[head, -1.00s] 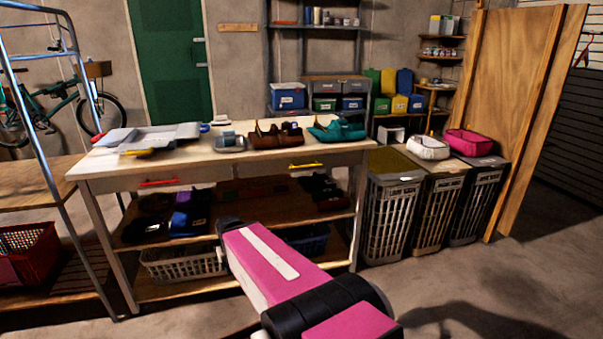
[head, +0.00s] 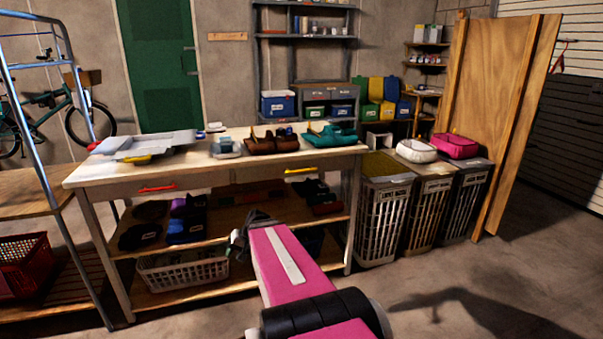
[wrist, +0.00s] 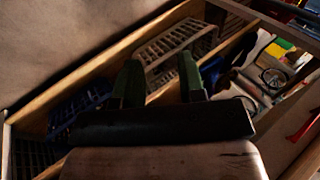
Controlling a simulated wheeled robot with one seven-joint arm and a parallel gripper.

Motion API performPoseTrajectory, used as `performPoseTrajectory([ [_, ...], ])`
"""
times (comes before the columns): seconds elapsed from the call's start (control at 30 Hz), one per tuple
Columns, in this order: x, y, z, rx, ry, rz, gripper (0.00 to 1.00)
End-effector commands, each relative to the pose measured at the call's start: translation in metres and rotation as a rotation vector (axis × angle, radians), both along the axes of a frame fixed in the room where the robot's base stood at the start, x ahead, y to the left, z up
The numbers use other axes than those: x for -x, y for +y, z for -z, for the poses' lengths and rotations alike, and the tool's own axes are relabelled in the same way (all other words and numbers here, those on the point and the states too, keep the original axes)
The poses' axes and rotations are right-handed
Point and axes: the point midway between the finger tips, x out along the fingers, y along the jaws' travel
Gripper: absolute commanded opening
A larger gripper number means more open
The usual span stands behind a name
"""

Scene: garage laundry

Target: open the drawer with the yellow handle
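The yellow handle (head: 301,170) is on the front of the right drawer (head: 325,164) under the worktop, and the drawer looks closed. A red handle (head: 157,188) is on the left drawer (head: 120,190). My gripper (head: 240,238) is below and left of the yellow handle in the head view, in front of the lower shelves and apart from the handle. In the wrist view its two dark green fingers (wrist: 160,82) stand apart with nothing between them. I cannot make out the yellow handle in the wrist view.
The worktop (head: 85,173) holds shoes, trays and papers. Shelves below hold clothing and a white basket (head: 183,272). A metal rack (head: 60,130) stands left, laundry bins (head: 383,215) right. Floor at the front right is clear.

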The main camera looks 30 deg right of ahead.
Motion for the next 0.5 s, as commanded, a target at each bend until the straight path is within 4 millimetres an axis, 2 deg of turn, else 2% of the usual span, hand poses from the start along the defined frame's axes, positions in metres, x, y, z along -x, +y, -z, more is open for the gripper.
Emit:
performPoseTrajectory([
  [0.03,-0.014,-0.018,-0.005,-0.059,-0.036,0.047,0.37],
  [0.1,-0.029,-0.038,-0.015,-0.142,-0.093,0.106,0.37],
  [0.27,-0.059,-0.094,-0.042,-0.318,-0.237,0.251,0.37],
  [0.37,-0.073,-0.137,-0.062,-0.416,-0.337,0.346,0.37],
  [0.5,-0.084,-0.206,-0.090,-0.542,-0.488,0.486,0.37],
])
